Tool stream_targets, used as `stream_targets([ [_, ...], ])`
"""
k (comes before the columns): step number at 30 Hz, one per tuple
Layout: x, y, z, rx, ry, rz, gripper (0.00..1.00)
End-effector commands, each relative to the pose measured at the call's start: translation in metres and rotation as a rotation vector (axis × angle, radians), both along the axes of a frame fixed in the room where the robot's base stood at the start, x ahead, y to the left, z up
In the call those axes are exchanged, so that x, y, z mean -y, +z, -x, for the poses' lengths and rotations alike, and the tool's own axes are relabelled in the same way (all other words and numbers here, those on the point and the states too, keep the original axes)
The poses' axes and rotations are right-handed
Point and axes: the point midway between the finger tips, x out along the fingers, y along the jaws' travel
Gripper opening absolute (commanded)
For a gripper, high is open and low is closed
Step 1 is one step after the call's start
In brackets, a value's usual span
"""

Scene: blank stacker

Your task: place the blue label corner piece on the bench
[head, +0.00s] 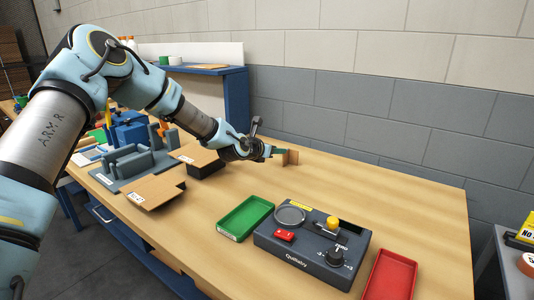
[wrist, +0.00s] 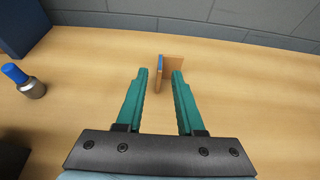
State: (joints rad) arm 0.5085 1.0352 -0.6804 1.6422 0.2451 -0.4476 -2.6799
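The blue label corner piece (wrist: 157,82) is a small brown angled piece with a blue strip on its left panel. It stands upright on the wooden bench (wrist: 240,100), and it also shows in the head view (head: 291,157). My gripper (wrist: 160,74) has its two teal fingers apart. One panel of the piece lies between the fingertips, with visible gaps to both fingers. The other panel is partly hidden behind the right fingertip. In the head view my gripper (head: 272,151) reaches the piece from the left, low over the bench (head: 400,205).
A green tray (head: 245,217), a dark control box (head: 312,246) and a red tray (head: 390,276) stand at the front. Brown flat pieces (head: 155,191) and a grey fixture (head: 130,170) lie left. The bench right of the piece is clear.

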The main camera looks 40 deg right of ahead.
Motion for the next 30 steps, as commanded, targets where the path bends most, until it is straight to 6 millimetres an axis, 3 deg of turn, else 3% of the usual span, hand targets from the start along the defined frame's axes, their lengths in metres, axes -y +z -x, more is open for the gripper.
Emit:
stream_targets([
  [3,-0.025,0.008,0.005,0.000,0.002,-0.001,0.37],
  [9,-0.053,0.021,0.013,0.001,0.001,0.001,0.37],
  [24,-0.071,0.025,0.015,0.036,-0.012,-0.028,0.37],
  [26,-0.084,0.020,0.011,0.094,-0.035,-0.080,0.37],
  [28,-0.108,0.013,0.003,0.207,-0.083,-0.180,0.37],
  [30,-0.146,0.003,-0.009,0.346,-0.154,-0.318,0.37],
])
